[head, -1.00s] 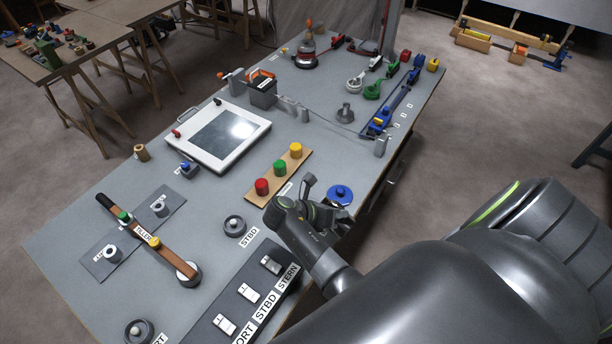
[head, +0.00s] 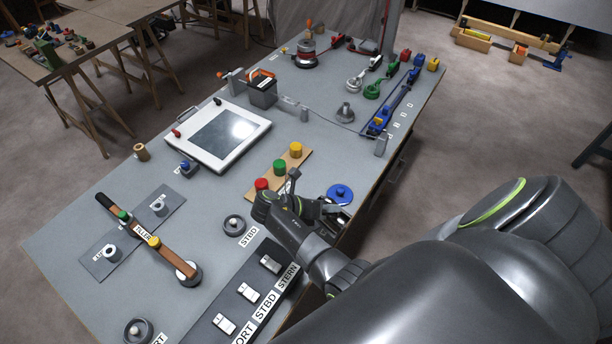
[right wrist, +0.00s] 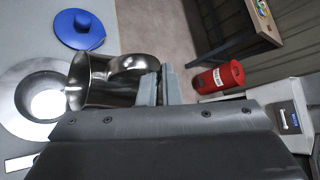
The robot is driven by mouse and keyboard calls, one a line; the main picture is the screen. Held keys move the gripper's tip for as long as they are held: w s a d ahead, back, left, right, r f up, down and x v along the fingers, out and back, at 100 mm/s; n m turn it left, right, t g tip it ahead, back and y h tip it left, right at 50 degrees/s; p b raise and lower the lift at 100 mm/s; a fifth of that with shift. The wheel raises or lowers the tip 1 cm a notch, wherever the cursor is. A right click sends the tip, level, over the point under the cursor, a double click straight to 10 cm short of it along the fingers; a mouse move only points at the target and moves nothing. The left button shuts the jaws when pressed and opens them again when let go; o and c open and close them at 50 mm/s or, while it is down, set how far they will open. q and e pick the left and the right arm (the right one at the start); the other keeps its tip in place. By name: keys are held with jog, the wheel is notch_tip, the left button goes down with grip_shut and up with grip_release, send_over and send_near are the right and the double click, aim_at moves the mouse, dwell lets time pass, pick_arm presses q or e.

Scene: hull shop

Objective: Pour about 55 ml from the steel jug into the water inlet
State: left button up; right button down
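In the right wrist view the steel jug (right wrist: 104,84) is tilted, its mouth toward the left over the edge of the water inlet (right wrist: 12,82), a pale round flange with a bright bowl. Whether water runs from the jug I cannot tell. My right gripper (right wrist: 160,87) is shut on the jug's handle. In the head view my right gripper (head: 290,200) is at the table's right edge and largely hides the jug and inlet. A blue round cap (right wrist: 78,26) lies beside the inlet; it also shows in the head view (head: 340,193). My left gripper is out of view.
Red, green and yellow knobs stand on a wooden strip (head: 254,194) just beyond my right gripper. A switch panel (head: 236,290) lies nearer. A white framed screen (head: 217,136) is at left. In the wrist view, a red cylinder (right wrist: 218,77) is right of the gripper.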

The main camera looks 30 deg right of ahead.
jog(key=shift+w+a, duration=0.2)
jog(key=shift+w, duration=0.5)
jog(key=shift+s+f+n+g+h+b, duration=0.1)
jog(key=shift+s+n+g+h+b, duration=0.1)
jog(key=shift+n+g+h+b, duration=0.1)
jog(key=shift+w+a+f+n+g+b, duration=0.1)
jog(key=shift+w+f+n+g+b, duration=0.1)
jog(key=shift+w+b, duration=0.15)
jog(key=shift+w+a+f+n+g+b, duration=0.1)
jog(key=shift+w+n+g+b, duration=0.1)
jog(key=shift+w, duration=0.15)
dwell(1.4)
jog(key=shift+w+a+r+h, duration=0.1)
jog(key=shift+w+r+h, duration=0.05)
jog(key=shift+w+h, duration=0.2)
dwell(0.4)
jog(key=shift+s+d+r+m+t+p, duration=0.15)
jog(key=shift+s+d+m+p, duration=0.05)
jog(key=shift+s+p, duration=0.25)
jog(key=shift+s+d+r+m+t+p, duration=0.2)
jog(key=shift+s+p, duration=0.1)
jog(key=shift+s, duration=0.25)
jog(key=shift+s+y, duration=0.4)
jog(key=shift+y, duration=0.05)
jog(key=shift+t, duration=0.25)
